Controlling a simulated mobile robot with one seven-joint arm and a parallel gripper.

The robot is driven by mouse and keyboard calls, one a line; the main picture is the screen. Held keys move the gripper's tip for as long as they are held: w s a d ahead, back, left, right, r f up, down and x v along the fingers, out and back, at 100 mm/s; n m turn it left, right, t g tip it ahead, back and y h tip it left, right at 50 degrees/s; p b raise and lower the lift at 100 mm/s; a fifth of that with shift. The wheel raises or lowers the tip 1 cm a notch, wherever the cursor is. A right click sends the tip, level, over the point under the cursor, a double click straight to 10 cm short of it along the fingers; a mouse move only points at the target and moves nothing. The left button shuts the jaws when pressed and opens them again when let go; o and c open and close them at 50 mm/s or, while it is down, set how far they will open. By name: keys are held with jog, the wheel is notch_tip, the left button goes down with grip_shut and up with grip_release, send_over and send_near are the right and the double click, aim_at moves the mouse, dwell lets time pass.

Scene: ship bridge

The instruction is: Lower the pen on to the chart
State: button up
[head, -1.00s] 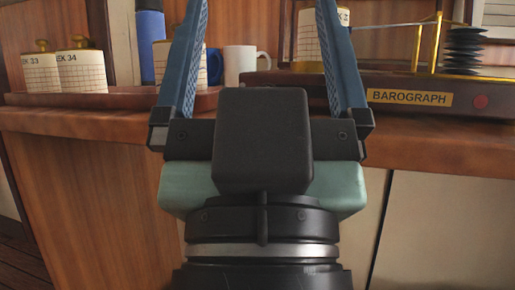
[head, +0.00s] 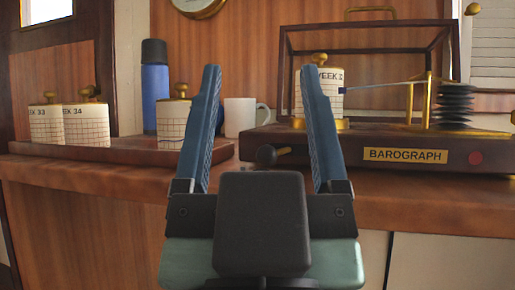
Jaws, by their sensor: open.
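The barograph (head: 350,145) sits on the counter at the right, with a name plate and an open dark frame. Its drum carries the chart (head: 322,95), a white gridded paper marked with a week number, partly hidden by my right finger. The thin pen arm (head: 385,86) runs from the brass post (head: 428,100) to a dark pen tip (head: 341,90) at the drum's right side. I cannot tell whether the tip touches the paper. A black-knobbed lever (head: 268,155) sticks out at the base's front left. My gripper (head: 256,75) is open and empty, in front of the counter.
A wooden tray (head: 110,155) at the left holds several chart drums (head: 87,122). A blue flask (head: 155,90) and a white mug (head: 238,117) stand behind. A clock (head: 198,5) hangs above. The black bellows (head: 455,105) stand at the barograph's right.

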notch_tip(320, 180, up, 9)
jog(key=p, duration=0.9)
jog(key=shift+r, duration=0.1)
grip_shut()
jog(key=w+a+r+g+p, duration=0.3)
jog(key=w+r+p, duration=0.5)
jog(key=p, duration=0.8)
jog(key=w+a+f+g+p, duration=0.5)
jog(key=w+g+p, duration=0.15)
jog(key=p, duration=0.75)
jog(key=s+a+f+g+p, duration=0.25)
jog(key=f+g+p, duration=0.25)
jog(key=p, duration=0.4)
jog(key=s+f+g+h+p, duration=0.4)
jog(key=s+p, duration=0.8)
jog(key=p, duration=0.4)
jog(key=shift+s+n+g+h, duration=0.35)
jog(key=shift+g+h, duration=0.25)
jog(key=shift+g, duration=0.75)
